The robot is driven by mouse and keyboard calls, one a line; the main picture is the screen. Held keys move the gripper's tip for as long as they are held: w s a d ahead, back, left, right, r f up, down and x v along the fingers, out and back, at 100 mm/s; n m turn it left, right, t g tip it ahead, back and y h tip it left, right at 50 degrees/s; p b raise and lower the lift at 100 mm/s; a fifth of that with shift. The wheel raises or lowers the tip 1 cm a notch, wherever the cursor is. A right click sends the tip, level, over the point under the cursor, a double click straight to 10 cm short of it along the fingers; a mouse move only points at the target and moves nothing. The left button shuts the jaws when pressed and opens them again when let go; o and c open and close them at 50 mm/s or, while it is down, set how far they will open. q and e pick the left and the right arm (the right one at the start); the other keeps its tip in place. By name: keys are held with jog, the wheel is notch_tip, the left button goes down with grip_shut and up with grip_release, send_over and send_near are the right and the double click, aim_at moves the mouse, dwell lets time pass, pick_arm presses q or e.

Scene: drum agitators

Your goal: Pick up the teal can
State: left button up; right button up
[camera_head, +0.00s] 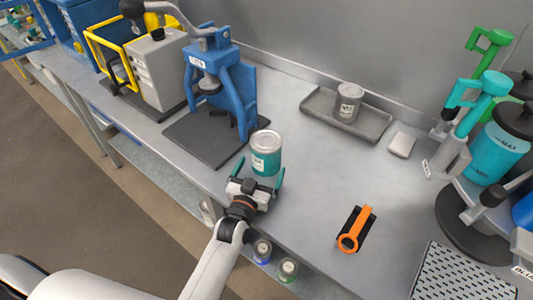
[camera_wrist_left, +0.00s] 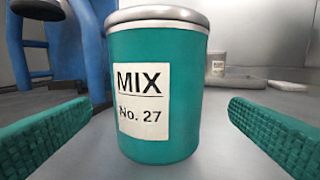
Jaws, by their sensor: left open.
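The teal can (camera_head: 266,154) stands upright on the grey bench near its front edge. It has a silver lid and a white label. In the left wrist view the can (camera_wrist_left: 186,90) fills the middle, and its label reads MIX No. 27. My left gripper (camera_head: 264,178) is open, with its teal fingers pointing at the can from the front. In the left wrist view one finger shows on each side of the can, with gaps between, and neither appears to touch it. My right gripper is not in view.
A blue press (camera_head: 219,85) on a dark base stands left of the can. A grey tray (camera_head: 375,130) holding a grey can (camera_head: 347,102) lies behind. An orange tool (camera_head: 349,240) lies to the right. The bench between can and tray is clear. Two small cans (camera_head: 262,251) sit below the bench edge.

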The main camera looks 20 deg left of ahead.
pick_arm(q)
jog(key=shift+w, duration=0.4)
jog(key=shift+w+r+p, duration=0.25)
jog(key=shift+w+p, duration=0.15)
jog(key=shift+w, duration=0.15)
jog(key=shift+w+r+p, duration=0.2)
jog(key=shift+w+p, duration=0.15)
jog(key=shift+w, duration=0.2)
jog(key=shift+w+f, duration=0.1)
jog(key=shift+w, duration=0.9)
jog(key=shift+w+f, duration=0.1)
jog(key=shift+w, duration=0.2)
jog(key=shift+c, duration=0.3)
jog(key=c, duration=1.2)
jog(key=shift+c, duration=0.3)
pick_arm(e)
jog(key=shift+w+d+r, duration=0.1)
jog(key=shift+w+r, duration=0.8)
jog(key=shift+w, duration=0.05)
